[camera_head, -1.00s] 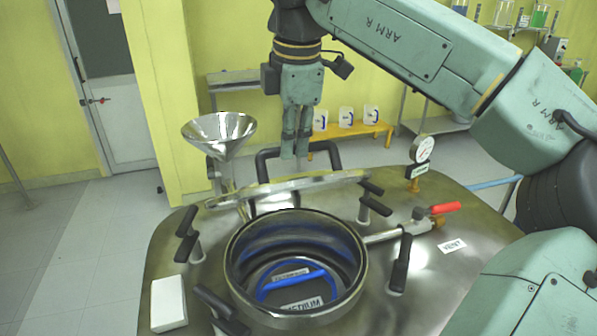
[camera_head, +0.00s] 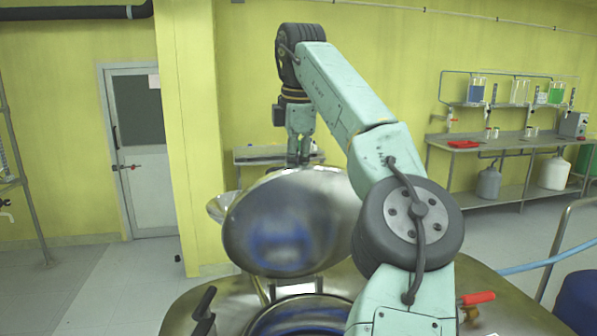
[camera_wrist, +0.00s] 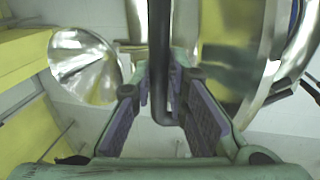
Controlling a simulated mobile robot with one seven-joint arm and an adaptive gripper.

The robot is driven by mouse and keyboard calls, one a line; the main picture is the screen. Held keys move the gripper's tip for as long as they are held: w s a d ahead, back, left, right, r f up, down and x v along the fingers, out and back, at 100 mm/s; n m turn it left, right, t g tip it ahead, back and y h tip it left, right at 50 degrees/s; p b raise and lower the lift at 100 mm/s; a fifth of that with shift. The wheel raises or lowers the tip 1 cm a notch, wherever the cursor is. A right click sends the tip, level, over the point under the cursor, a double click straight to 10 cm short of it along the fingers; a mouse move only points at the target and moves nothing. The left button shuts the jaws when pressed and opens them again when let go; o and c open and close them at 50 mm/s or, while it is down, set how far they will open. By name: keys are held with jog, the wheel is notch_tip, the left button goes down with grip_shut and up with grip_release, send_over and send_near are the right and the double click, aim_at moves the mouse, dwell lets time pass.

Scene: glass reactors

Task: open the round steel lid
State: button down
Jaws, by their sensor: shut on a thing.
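The round steel lid (camera_head: 290,225) stands steeply raised behind the vessel opening (camera_head: 300,318), its shiny underside facing the head camera with a blue reflection. My gripper (camera_head: 300,160) is behind the lid's top edge, where the lid hides its fingertips. In the wrist view my gripper (camera_wrist: 162,90) has its two fingers on either side of the lid's black bar handle (camera_wrist: 159,45), shut on it. The lid's steel face (camera_wrist: 235,55) fills the right of that view. In the head view the handle is hidden behind the lid.
A steel funnel (camera_wrist: 85,65) is left of the gripper in the wrist view; in the head view it is mostly behind the lid. A red-handled valve (camera_head: 478,298) and black clamp handle (camera_head: 203,303) are on the vessel top. A shelf bench (camera_head: 500,140) stands back right.

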jog(key=shift+w+a+f, duration=0.1)
jog(key=shift+w+a, duration=0.05)
jog(key=shift+w, duration=0.4)
jog(key=shift+w+a+f, duration=0.1)
jog(key=shift+w+a, duration=0.05)
jog(key=shift+w, duration=0.35)
jog(key=c, duration=2)
grip_release()
jog(key=shift+c, duration=0.2)
jog(key=shift+o, duration=1.3)
jog(key=shift+w, duration=0.2)
jog(key=shift+o, duration=1.1)
jog(key=shift+s+r, duration=0.1)
jog(key=shift+s, duration=0.1)
